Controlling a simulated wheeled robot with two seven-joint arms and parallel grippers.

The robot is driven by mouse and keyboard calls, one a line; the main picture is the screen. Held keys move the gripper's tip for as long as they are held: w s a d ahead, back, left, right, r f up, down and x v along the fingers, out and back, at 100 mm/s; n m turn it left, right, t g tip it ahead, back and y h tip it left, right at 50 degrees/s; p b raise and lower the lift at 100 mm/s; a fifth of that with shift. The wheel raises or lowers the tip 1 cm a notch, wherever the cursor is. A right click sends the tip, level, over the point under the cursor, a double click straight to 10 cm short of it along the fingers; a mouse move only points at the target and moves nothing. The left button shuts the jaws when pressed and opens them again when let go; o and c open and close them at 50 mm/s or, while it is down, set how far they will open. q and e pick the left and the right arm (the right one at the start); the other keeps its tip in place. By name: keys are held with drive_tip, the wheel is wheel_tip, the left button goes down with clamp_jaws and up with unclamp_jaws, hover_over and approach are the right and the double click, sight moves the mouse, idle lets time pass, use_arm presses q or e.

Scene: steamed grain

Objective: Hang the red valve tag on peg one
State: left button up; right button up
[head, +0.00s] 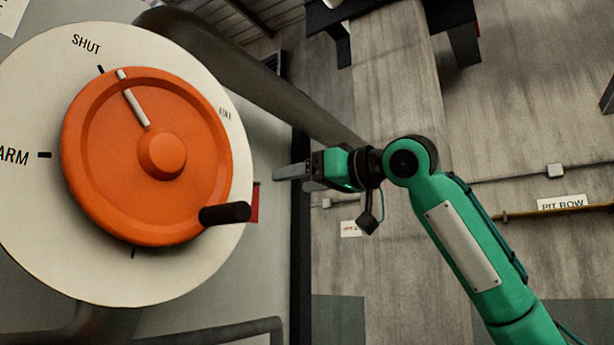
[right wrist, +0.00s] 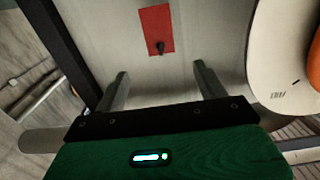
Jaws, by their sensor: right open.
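The red valve tag (right wrist: 155,22) is a flat red rectangle against the grey panel at the top of the right wrist view. A dark peg (right wrist: 160,47) shows at the tag's lower end in that view; I cannot tell which peg it is. In the head view, a narrow strip of the tag (head: 255,203) shows beside the dial's right edge. My right gripper (right wrist: 163,82) is open and empty. Its two fingers point toward the panel on either side of the tag's line, apart from it. In the head view, it (head: 292,171) is just right of the dial. My left gripper is out of view.
A large orange handwheel (head: 162,155) with a black handle (head: 224,213) stands on a white dial (head: 35,75) marked SHUT, close left of my gripper. A thick dark pipe (head: 215,65) crosses above. A dark post (head: 300,250) runs along the panel's right edge.

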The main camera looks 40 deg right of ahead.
sight(256, 186)
drive_tip(key=p+x, duration=0.3)
drive_tip(key=x, duration=0.7)
drive_tip(key=shift+w+a+p, duration=0.15)
drive_tip(key=shift+w+p, duration=0.1)
drive_tip(key=shift+p, duration=0.1)
drive_tip(key=shift+w, duration=0.2)
drive_tip(key=shift+w+a+f, duration=0.1)
drive_tip(key=shift+w+a, duration=0.05)
drive_tip(key=shift+w, duration=0.1)
drive_tip(key=c, duration=1)
drive_tip(key=o, duration=1)
drive_tip(key=c, duration=1.1)
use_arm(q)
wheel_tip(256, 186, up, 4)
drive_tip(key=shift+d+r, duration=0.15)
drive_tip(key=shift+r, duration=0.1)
